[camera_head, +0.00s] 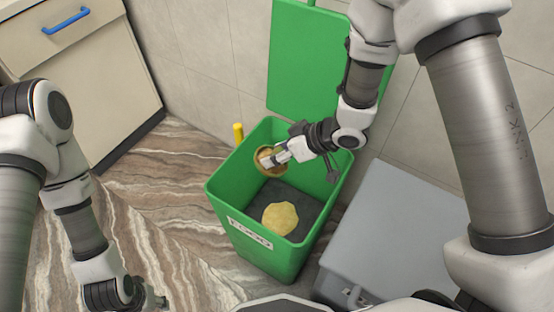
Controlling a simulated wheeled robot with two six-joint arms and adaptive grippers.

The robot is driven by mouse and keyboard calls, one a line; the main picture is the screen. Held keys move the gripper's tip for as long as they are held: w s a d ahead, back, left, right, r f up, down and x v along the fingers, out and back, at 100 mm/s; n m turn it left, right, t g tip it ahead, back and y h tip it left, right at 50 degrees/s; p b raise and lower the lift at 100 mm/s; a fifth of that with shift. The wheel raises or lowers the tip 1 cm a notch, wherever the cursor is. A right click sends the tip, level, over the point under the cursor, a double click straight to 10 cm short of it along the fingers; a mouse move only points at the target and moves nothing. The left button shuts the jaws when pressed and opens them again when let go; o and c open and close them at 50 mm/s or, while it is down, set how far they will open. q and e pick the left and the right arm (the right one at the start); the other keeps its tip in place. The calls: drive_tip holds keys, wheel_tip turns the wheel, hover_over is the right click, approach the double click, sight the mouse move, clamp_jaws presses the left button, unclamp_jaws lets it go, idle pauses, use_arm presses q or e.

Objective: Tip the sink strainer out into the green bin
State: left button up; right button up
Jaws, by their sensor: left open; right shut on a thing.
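The green bin (222,200) stands open on the floor, its lid (300,60) raised behind it. My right gripper (268,160) reaches over the bin's right side and is shut on the sink strainer (262,152), a small round tan-gold piece. The strainer is tilted on its side over the back part of the bin's opening. A pale yellow lump (280,218) lies on the dark bottom inside the bin, apart from the strainer. How much is left in the strainer I cannot tell. My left gripper (158,300) is open and empty, low in front of the bin's left side.
A grey lidded box (395,235) stands right of the bin. A yellow upright piece (238,133) shows behind the bin's back left corner. A cream cabinet (90,75) with a blue handle is at the back left. The marbled floor (150,190) left of the bin is clear.

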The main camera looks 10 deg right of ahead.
sight(286, 165)
drive_tip(key=shift+d+f+m+t+y+b, duration=0.15)
drive_tip(key=shift+f+t+y+b, duration=0.8)
drive_tip(key=shift+b, duration=1.95)
drive_tip(key=shift+f+m+t+y+b, duration=0.1)
drive_tip(key=shift+f+m+y+b, duration=0.3)
drive_tip(key=shift+y+b, duration=1.85)
drive_tip(key=shift+d+f+m+t+y+b, duration=0.1)
drive_tip(key=shift+f+t+y+b, duration=0.6)
drive_tip(key=shift+b, duration=2.85)
drive_tip(key=shift+f+b, duration=0.15)
drive_tip(key=shift+b, duration=0.15)
drive_tip(key=shift+r, duration=0.2)
